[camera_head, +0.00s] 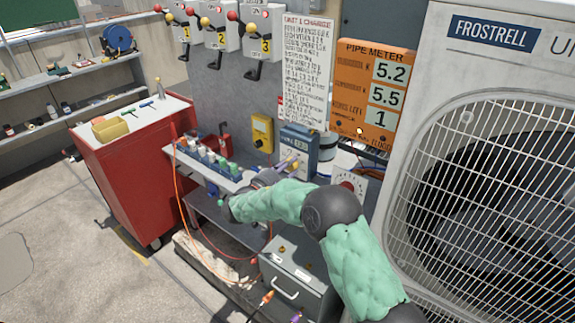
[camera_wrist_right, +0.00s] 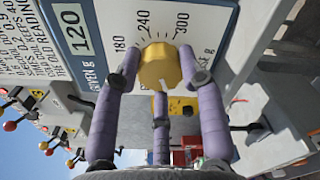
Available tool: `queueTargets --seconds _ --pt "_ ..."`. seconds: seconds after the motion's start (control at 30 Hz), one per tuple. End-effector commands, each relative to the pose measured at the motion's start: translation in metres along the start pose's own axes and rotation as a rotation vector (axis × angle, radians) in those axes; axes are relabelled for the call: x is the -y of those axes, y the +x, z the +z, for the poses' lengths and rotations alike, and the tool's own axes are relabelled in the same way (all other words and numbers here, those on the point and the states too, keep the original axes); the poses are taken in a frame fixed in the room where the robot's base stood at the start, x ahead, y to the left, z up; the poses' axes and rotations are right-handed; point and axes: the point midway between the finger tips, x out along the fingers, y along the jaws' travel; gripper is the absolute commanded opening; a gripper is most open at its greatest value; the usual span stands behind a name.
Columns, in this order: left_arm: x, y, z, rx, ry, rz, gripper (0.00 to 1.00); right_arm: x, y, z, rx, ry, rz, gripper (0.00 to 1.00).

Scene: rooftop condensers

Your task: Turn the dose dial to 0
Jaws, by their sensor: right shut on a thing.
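The dose dial (camera_wrist_right: 160,68) is a round gold knob on the face of a blue and white box (camera_head: 299,138). In the wrist view the box's display (camera_wrist_right: 74,33) reads 120, and the marks 180, 240 and 300 show around the knob. A pale pointer mark shows at the knob's lower edge. My right gripper (camera_wrist_right: 158,80) has purple fingers shut on the knob from its sides. In the head view my right gripper (camera_head: 290,165) is at the box's lower front, and the knob is mostly hidden there. My left gripper is not in view.
A yellow box (camera_head: 262,133) hangs left of the dial box. A rack of several bottles (camera_head: 208,160) stands on the narrow shelf. A grey case (camera_head: 296,275) sits below my right arm.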

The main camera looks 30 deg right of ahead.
Motion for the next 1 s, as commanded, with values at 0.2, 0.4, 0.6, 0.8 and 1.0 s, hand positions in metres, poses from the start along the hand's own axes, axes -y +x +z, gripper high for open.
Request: queueTargets --seconds 0.2,0.4,0.6,0.8,1.0 --pt "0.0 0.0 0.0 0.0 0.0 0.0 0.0 0.001 0.001 0.001 0.005 -0.007 -0.001 0.08" --pt "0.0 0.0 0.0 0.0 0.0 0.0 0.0 0.001 0.001 0.001 0.005 -0.007 -0.001 0.64" --pt "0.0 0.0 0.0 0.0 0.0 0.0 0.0 0.0 0.001 0.001 0.003 -0.006 0.0 0.64" --pt "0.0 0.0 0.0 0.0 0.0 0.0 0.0 0.0 -0.006 0.0 0.001 -0.006 0.001 0.64" --pt "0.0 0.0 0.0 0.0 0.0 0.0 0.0 0.0 -0.038 -0.001 -0.001 -0.007 0.002 0.64"
